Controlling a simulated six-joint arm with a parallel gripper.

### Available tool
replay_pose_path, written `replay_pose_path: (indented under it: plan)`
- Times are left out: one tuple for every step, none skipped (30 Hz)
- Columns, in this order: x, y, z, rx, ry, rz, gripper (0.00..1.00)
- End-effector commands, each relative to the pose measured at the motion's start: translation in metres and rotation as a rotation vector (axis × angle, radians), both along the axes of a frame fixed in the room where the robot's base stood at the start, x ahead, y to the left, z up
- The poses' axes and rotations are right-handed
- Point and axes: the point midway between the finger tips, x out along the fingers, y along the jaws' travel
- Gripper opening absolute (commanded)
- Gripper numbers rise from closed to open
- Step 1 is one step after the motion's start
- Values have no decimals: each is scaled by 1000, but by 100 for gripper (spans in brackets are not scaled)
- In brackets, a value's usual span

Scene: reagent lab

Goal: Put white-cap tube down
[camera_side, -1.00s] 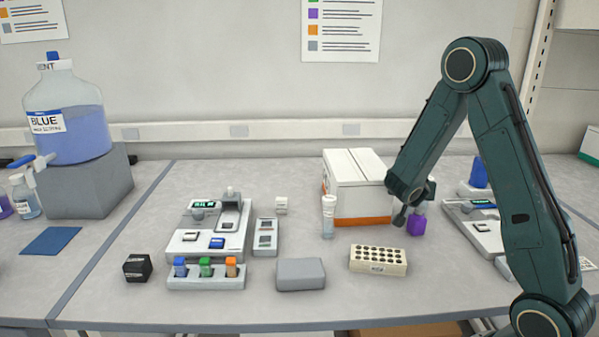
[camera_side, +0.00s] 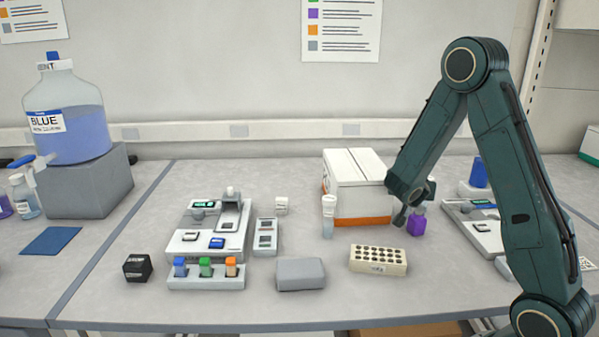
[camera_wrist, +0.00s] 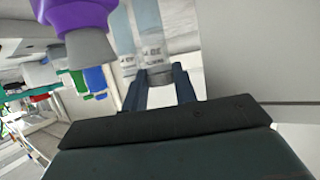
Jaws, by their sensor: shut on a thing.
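My gripper (camera_wrist: 160,88) is shut on the white-cap tube (camera_wrist: 158,76), a pale thing between the two dark fingers in the wrist view, where its cap looks grey. Clear shapes with printed labels lie just beyond the fingers; I cannot tell which belong to the held tube. In the side view my gripper (camera_side: 400,219) is low, in front of the white box's right end, and what it holds is hidden there. Another clear tube with a white cap (camera_side: 328,213) stands upright well to its left.
A purple container (camera_side: 416,223) stands close to the right of my gripper; it looms at upper left in the wrist view (camera_wrist: 80,15). A white box (camera_side: 352,176) is behind. A beige rack with holes (camera_side: 378,260) and a grey block (camera_side: 301,273) lie in front.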

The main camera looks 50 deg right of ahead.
Motion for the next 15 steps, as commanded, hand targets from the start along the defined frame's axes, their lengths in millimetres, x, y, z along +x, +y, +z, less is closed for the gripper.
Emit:
replay_pose_path:
  plan:
    - [0, 0, 0, 0, 0, 0, 0]
    - [0, 0, 0, 0, 0, 0, 0]
    - [0, 0, 0, 0, 0, 0, 0]
    - [0, 0, 1, 0, 0, 0, 0]
    - [0, 0, 1, 0, 0, 0, 0]
    - [0, 0, 2, -1, -1, 0, 0]
    - [0, 0, 3, -1, -1, 0, 0]
    - [0, 0, 4, -1, -1, 0, 0]
    - [0, 0, 5, -1, -1, 0, 0]
    - [0, 0, 6, -1, -3, 0, 0]
    - [0, 0, 8, -1, -3, 0, 0]
    - [0, 0, 10, -1, -3, -1, 0]
    - [0, 0, 12, -1, -3, -1, 0]
    - [0, 0, 15, -1, -3, -2, 0]
    - [0, -1, 18, -2, -3, -2, 0]
